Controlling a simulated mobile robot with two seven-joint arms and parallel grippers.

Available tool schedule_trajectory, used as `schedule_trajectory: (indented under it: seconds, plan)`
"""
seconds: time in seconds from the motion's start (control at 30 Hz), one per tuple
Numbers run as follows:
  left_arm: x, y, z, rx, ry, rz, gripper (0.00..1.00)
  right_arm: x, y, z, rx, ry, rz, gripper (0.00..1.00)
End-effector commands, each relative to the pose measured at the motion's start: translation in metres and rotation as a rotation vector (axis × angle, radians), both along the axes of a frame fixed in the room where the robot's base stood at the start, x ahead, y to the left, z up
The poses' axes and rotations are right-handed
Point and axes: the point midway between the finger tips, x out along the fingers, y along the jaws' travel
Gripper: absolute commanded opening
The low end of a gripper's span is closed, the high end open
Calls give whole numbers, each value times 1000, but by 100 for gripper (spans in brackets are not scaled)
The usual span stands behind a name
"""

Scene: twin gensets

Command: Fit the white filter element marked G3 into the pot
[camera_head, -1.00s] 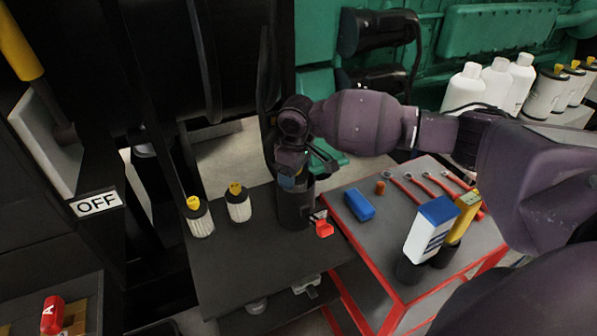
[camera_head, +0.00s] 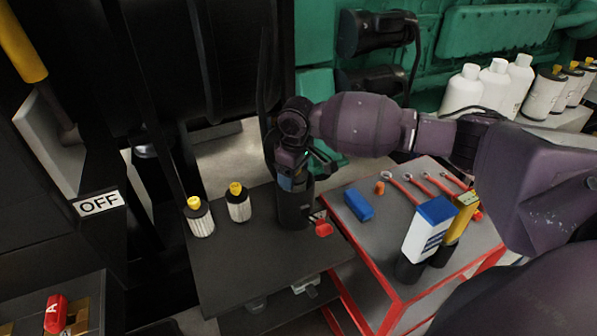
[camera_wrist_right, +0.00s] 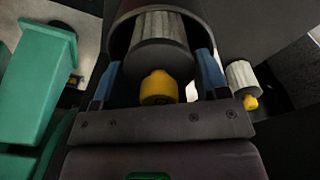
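The black pot (camera_head: 294,208) stands on the dark bench. In the right wrist view, a white pleated filter element (camera_wrist_right: 160,28) with a black end cap and yellow knob (camera_wrist_right: 158,88) sits within the pot's rim (camera_wrist_right: 118,35). Its marking is not visible. My right gripper (camera_head: 292,180) is over the pot. In the wrist view its blue fingers (camera_wrist_right: 158,82) are spread on either side of the cap, clear of the knob. Two other white filters with yellow knobs, one left (camera_head: 200,219) and one nearer the pot (camera_head: 238,205), stand on the bench. My left gripper is not in view.
A red-edged cart (camera_head: 390,287) at right holds a blue block (camera_head: 358,205), a blue-and-white carton (camera_head: 430,230) and several wrenches. A red part (camera_head: 323,229) is beside the pot. White bottles (camera_head: 492,82) stand at the back right. The bench front (camera_head: 250,255) is clear.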

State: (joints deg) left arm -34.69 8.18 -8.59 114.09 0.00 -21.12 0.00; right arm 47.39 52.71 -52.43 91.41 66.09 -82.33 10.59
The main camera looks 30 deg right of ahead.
Motion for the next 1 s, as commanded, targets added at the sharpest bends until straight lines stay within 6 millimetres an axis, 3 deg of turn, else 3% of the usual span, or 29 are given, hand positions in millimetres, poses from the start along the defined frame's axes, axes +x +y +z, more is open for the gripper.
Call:
schedule_trajectory:
  seconds: [0.03, 0.17, 0.43, 0.53, 0.8, 1.0]
  plan:
    - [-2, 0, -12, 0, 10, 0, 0, -24, 1, -63, -19, 77, 5, 86]
    - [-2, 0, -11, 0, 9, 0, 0, -24, 1, -57, -18, 73, 4, 87]
    - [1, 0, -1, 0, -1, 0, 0, -26, 1, -13, -14, 48, 4, 87]
    - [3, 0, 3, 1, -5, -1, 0, -28, 1, 8, -11, 39, 4, 97]
    - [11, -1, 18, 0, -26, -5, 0, -32, 0, 71, -6, 4, 0, 97]
    - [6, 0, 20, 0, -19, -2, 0, -34, 0, 104, -4, -14, -2, 97]
